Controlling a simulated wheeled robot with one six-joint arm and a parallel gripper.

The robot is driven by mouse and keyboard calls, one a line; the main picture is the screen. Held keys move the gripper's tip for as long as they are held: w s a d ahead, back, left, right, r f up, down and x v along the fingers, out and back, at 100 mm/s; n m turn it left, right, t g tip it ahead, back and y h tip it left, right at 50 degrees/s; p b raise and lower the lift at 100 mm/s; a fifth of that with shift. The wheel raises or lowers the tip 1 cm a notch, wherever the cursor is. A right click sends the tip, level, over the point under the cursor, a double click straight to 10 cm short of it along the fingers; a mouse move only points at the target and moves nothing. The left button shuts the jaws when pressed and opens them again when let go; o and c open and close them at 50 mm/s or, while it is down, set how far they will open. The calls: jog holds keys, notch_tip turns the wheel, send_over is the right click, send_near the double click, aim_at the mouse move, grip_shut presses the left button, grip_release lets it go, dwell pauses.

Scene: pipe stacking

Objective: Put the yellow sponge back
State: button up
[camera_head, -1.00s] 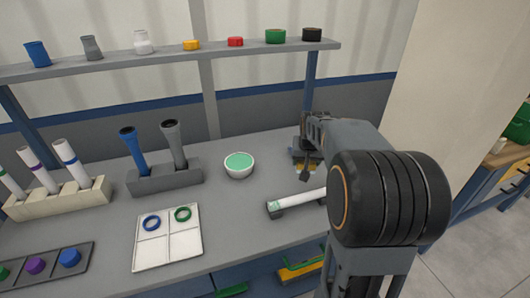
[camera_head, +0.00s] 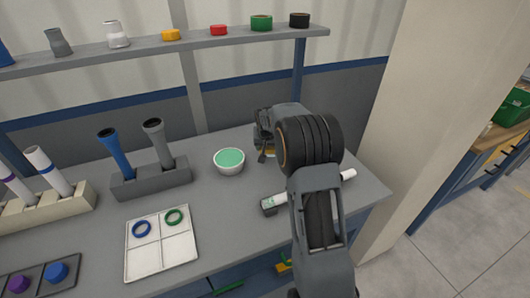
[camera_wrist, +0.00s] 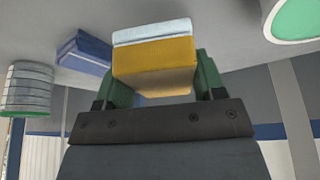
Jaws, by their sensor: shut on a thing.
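The yellow sponge (camera_wrist: 155,58) has a pale blue-white layer on one face. In the wrist view it sits between the green fingers of my gripper (camera_wrist: 163,76), which is shut on it. In the head view my gripper (camera_head: 263,148) is over the back right of the grey table (camera_head: 205,235), right of the green-filled white bowl (camera_head: 229,161). Only a sliver of the sponge (camera_head: 270,153) shows there, and my arm hides the rest. I cannot tell whether the sponge touches the table.
A blue block (camera_wrist: 84,52) and a ribbed cylinder with a green end (camera_wrist: 27,88) are near the sponge in the wrist view. A white tube (camera_head: 275,201) lies on a rest in front, partly behind my arm. A white tray (camera_head: 161,244) with two rings stands left.

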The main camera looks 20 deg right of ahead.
jog(key=shift+w+a+f, duration=0.1)
jog(key=shift+w+f, duration=0.45)
jog(key=shift+f, duration=1.65)
jog(key=shift+f, duration=0.15)
jog(key=o, duration=0.9)
